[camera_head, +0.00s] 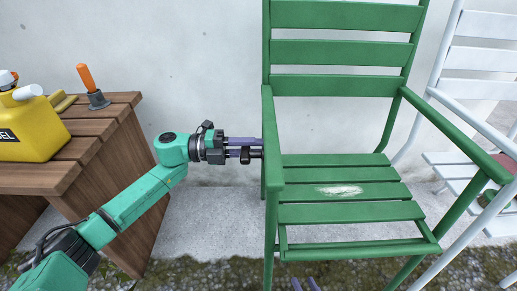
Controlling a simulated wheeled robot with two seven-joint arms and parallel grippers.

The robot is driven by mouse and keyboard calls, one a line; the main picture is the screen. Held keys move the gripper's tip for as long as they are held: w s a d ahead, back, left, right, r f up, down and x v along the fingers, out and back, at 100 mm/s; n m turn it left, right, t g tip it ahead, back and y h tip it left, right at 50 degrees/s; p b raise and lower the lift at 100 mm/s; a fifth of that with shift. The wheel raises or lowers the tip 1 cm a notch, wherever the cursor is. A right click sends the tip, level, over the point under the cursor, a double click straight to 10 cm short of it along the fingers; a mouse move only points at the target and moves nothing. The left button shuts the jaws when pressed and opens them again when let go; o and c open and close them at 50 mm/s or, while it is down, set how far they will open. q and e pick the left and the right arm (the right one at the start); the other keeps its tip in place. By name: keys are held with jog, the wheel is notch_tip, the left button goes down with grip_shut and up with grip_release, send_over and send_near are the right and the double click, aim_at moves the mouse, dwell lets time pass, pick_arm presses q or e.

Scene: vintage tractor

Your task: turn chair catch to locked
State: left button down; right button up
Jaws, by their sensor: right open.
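The green slatted folding chair (345,14) stands in the middle, with a pale worn patch on its seat. My left gripper (258,148) reaches in from the left, and its purple fingers run up to the chair's left post, where their tips meet or pass behind it. A small dark piece shows at the fingers by the post; I cannot tell whether it is the chair catch or part of the gripper.
A wooden table (45,178) at left holds a yellow can (35,130) and an orange-handled tool (88,84). A white chair (482,58) stands close on the right, with a dark and reddish object near its armrest. A pale wall is behind; paving and mossy ground lie below.

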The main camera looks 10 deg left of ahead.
dwell(0.3)
pick_arm(q)
jog(key=c, duration=0.7)
grip_release()
jog(key=p+v, duration=0.2)
jog(key=v, duration=1.2)
jog(key=shift+s+a, duration=0.1)
jog(key=shift+a, duration=0.2)
jog(key=shift+f, duration=0.1)
